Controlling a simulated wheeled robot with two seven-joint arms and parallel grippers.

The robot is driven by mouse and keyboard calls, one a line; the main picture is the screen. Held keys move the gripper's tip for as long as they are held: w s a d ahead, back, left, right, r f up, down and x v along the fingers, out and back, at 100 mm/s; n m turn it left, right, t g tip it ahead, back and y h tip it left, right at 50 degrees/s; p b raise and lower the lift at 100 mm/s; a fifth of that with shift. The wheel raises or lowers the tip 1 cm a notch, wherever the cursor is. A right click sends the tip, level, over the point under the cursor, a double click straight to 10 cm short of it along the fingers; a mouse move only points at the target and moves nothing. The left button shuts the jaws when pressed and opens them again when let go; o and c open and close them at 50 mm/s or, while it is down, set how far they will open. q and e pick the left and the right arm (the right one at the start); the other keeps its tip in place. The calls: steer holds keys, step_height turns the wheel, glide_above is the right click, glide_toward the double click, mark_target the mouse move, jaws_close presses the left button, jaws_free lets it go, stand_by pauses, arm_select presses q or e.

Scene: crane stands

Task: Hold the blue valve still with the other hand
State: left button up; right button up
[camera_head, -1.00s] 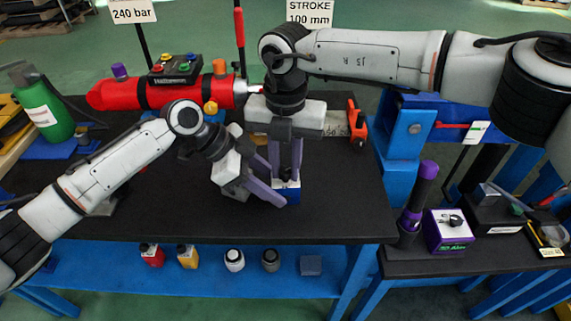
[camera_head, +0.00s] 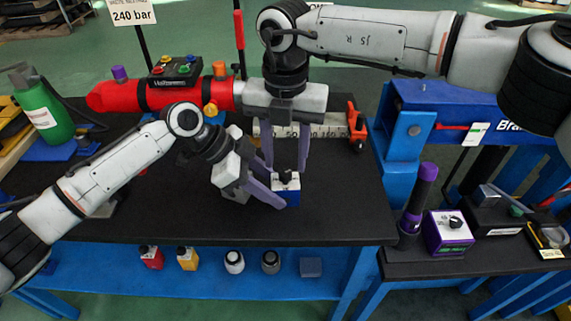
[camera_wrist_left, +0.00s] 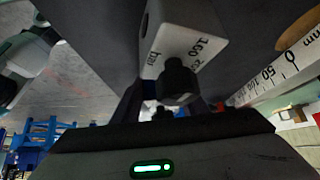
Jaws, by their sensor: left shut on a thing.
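The blue valve (camera_head: 293,197) stands on the black bench top, a small blue block with a white top and a black knob (camera_head: 287,177). My left gripper (camera_head: 277,190) comes in from the left and is shut on the valve at bench height. In the left wrist view the valve's white face (camera_wrist_left: 188,35) carries a printed bar figure, and its black knob (camera_wrist_left: 179,80) sticks out. My right gripper (camera_head: 287,166) points down just above the valve. Its two fingers are spread and empty, one on each side above the knob.
A red cylinder (camera_head: 190,94) lies along the back of the bench, with a ruler (camera_head: 330,131) beside it. An orange clamp (camera_head: 356,122) stands at the ruler's right end. A blue press frame (camera_head: 408,130) stands at the right. The front of the bench (camera_head: 180,215) is clear.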

mark_target(286, 172)
step_height(286, 172, up, 9)
steer(key=shift+f, duration=0.2)
arm_select(q)
steer(key=o, duration=1.3)
steer(key=shift+r, duration=0.1)
